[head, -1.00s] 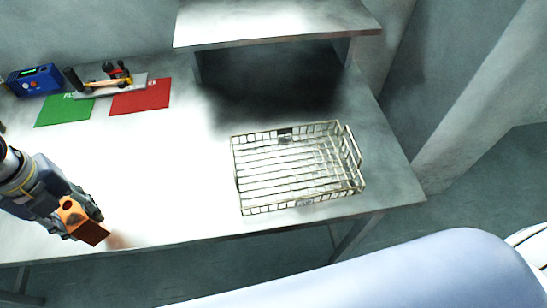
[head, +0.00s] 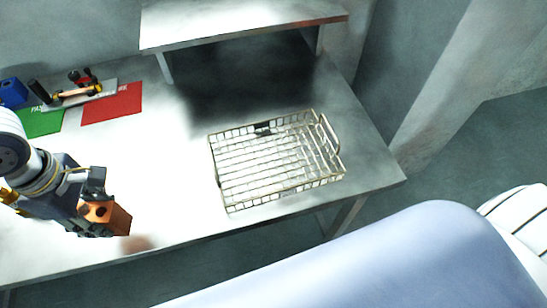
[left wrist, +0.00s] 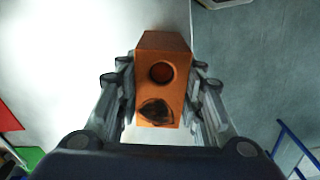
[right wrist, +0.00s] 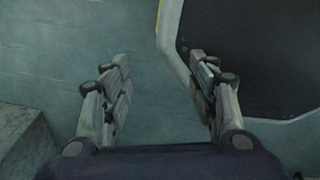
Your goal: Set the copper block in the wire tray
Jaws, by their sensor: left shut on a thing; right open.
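The left wrist view shows the block (left wrist: 163,85) between both fingers of the gripper (left wrist: 160,100). The wire tray (head: 228,207) stands on the table to the right of the block, and its mesh floor looks empty. My right gripper (right wrist: 160,95) is open and empty in the right wrist view, with floor behind it; it is outside the head view.
A green mat (head: 40,123) and a red mat (head: 112,104) lie at the back left. A small board with tools (head: 80,92) and a blue box (head: 12,92) are beside them. A raised shelf (head: 240,22) stands behind the tray. The table between block and tray is clear.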

